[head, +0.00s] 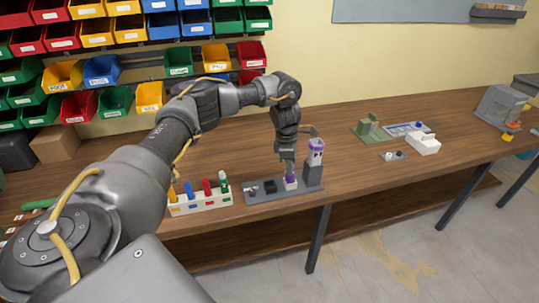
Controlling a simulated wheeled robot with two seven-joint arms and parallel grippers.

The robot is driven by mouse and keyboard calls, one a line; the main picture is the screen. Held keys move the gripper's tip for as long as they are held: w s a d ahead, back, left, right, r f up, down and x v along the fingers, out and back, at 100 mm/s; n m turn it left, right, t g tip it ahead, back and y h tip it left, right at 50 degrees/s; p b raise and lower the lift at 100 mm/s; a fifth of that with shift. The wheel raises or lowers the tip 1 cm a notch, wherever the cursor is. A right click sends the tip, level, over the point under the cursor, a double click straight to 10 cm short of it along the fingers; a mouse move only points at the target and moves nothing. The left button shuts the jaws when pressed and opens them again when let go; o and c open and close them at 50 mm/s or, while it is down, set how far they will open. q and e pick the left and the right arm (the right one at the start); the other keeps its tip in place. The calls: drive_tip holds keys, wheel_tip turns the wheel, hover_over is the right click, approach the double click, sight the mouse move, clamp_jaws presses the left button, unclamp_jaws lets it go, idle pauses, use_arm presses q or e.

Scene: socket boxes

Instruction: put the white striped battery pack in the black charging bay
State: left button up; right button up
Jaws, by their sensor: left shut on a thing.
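My left gripper (288,172) points down over the grey board (282,194) and is shut on a small white block with a purple top (290,184), which looks like the white striped battery pack. The fingers hide part of it, and its stripes are too small to make out. It sits at or just above the board; I cannot tell whether it touches. The black charging bay (270,186) appears to be the small dark block on the board, just left of the held block. My right gripper is not in view.
A grey upright post with a white and purple piece (316,153) stands close right of the gripper. A white rack (200,204) with coloured sticks stands to the left. A white box (424,144) and a green fixture (370,129) lie further right.

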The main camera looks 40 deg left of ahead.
use_arm(q)
drive_tip(key=s+a+f+n, duration=0.1)
drive_tip(key=a+n, duration=0.3)
drive_tip(key=a, duration=0.3)
drive_tip(key=shift+s+a+f+n+p, duration=0.25)
drive_tip(key=shift+s+f+n+p, duration=0.05)
drive_tip(key=shift+f+n+p, duration=0.1)
drive_tip(key=shift+f, duration=0.1)
wheel_tip(320, 180, down, 3)
drive_tip(key=shift+f+b, duration=0.1)
drive_tip(key=shift+b, duration=1.15)
drive_tip(key=shift+d, duration=0.1)
drive_tip(key=shift+f, duration=0.15)
